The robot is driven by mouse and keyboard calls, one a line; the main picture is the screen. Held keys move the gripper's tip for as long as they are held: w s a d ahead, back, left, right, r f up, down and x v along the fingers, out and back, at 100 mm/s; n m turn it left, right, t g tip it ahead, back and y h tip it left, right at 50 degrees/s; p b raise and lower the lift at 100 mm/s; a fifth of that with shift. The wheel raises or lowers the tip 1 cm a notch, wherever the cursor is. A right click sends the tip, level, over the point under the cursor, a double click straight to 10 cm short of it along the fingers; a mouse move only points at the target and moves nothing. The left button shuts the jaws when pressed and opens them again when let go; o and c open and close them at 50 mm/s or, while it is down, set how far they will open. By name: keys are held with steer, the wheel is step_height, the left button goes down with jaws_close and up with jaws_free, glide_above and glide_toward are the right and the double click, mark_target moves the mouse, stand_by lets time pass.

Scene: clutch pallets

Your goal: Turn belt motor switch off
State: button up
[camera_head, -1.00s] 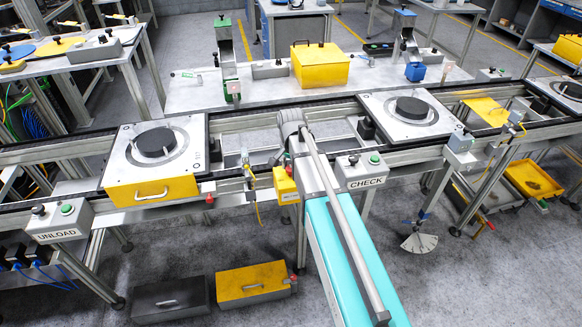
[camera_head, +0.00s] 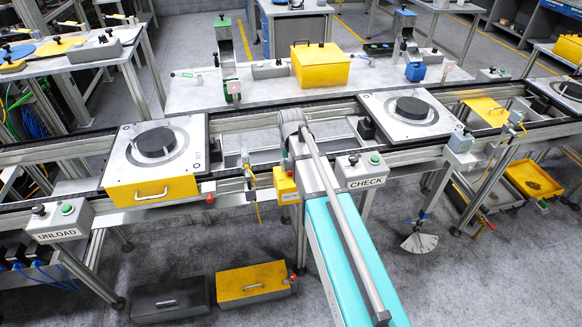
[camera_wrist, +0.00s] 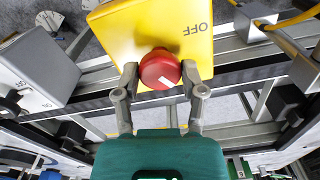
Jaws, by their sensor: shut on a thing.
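The belt motor switch is a yellow box (camera_wrist: 150,28) with a red round knob (camera_wrist: 160,68) and the word OFF upside down in the wrist view. A white mark shows on the knob's face, slightly slanted. My gripper (camera_wrist: 163,76) has one finger on each side of the knob and is shut on it. In the head view, the yellow switch box (camera_head: 284,184) sits on the front of the conveyor frame, partly covered by my arm. The knob and my fingertips are hidden there.
The CHECK button box (camera_head: 362,170) is just right of my arm; the UNLOAD box (camera_head: 60,221) is far left. Pallets (camera_head: 120,165) with black discs stand on the conveyor. A yellow case (camera_head: 252,283) lies on the floor below.

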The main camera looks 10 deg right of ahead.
steer(key=n, duration=0.5)
steer(key=shift+n, duration=0.3)
steer(key=n, duration=0.6)
stand_by(0.4)
steer(key=o, duration=1.2)
steer(key=shift+c, duration=0.2)
steer(key=shift+m, duration=0.3)
